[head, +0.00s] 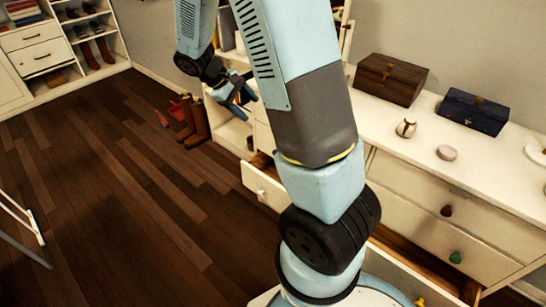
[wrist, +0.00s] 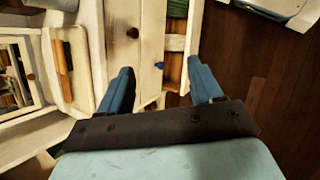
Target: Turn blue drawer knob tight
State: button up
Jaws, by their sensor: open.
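The blue knob (wrist: 159,65) is small in the wrist view, on a pale drawer front beside an open drawer. It appears between my two fingertips in that picture, with a visible gap on each side. I cannot tell how far it lies beyond the fingers. My gripper (wrist: 162,72) is open, with nothing between its blue fingers. In the head view my gripper (head: 244,106) hangs at the upper middle, in front of the shelf unit. I cannot make out the blue knob in the head view.
The white dresser (head: 440,150) has open drawers, a brown knob (head: 446,211) and a green knob (head: 455,257). A brown box (head: 390,79) and a dark blue box (head: 473,111) stand on top. Boots (head: 194,122) stand by the shelves. The wooden floor (head: 110,200) at left is largely clear.

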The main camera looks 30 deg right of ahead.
jog(key=w+d+f+n+t+h, duration=0.1)
jog(key=w+f+n+t+h, duration=0.3)
jog(key=f, duration=0.9)
jog(key=w+d+f+n+t+h, duration=0.1)
jog(key=f+n+h, duration=0.2)
jog(key=f+n, duration=0.7)
jog(key=w+d+f+n+t+h, duration=0.2)
jog(key=f+t+h, duration=0.1)
jog(key=f, duration=1.3)
jog(key=x, duration=1.3)
jog(key=shift+w+d+f, duration=0.2)
jog(key=shift+w+f, duration=0.05)
